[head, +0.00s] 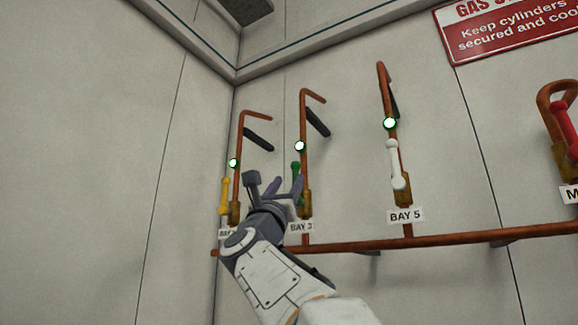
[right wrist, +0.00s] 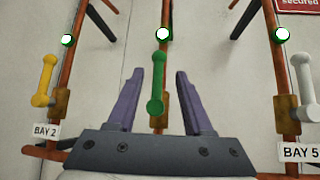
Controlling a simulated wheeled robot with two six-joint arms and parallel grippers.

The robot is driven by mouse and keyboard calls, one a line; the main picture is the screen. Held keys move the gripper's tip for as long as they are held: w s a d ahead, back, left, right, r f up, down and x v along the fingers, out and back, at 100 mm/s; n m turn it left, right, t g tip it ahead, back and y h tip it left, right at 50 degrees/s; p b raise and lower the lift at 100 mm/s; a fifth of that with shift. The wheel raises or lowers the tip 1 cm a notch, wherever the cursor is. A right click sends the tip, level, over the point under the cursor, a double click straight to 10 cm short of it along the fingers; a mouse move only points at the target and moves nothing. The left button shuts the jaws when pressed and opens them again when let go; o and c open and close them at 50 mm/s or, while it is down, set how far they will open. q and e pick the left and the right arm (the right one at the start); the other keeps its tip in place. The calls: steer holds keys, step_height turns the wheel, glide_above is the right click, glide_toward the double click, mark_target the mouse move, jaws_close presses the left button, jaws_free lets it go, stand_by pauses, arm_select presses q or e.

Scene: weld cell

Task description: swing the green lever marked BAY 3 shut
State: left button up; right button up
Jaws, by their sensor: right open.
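The green lever (head: 296,172) is on the copper pipe above the BAY 3 label (head: 301,227). It stands nearly upright along its pipe, and its lower part is partly hidden by my gripper in the head view. My right gripper (head: 274,183) is open in front of it. In the right wrist view the green lever (right wrist: 158,82) appears centred between the two open purple fingers (right wrist: 159,74), with gaps on both sides. I cannot tell whether it lies within their depth. My left gripper is not in view.
The yellow lever (right wrist: 45,80) of BAY 2 stands to the left and the white lever (head: 395,165) of BAY 5 to the right. A red lever (head: 564,130) is at the far right. A horizontal copper pipe (head: 450,239) runs below. Lit green-rimmed lamps sit above several levers.

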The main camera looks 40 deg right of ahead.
mark_target(294, 167)
steer(key=p+x, duration=0.5)
steer(key=x, duration=0.2)
steer(key=shift+w+r, duration=0.1)
steer(key=shift+r, duration=0.15)
steer(key=shift+w+d+r+p, duration=0.4)
steer(key=shift+d+p, duration=0.1)
steer(key=shift+p, duration=0.3)
jaws_close()
stand_by(0.4)
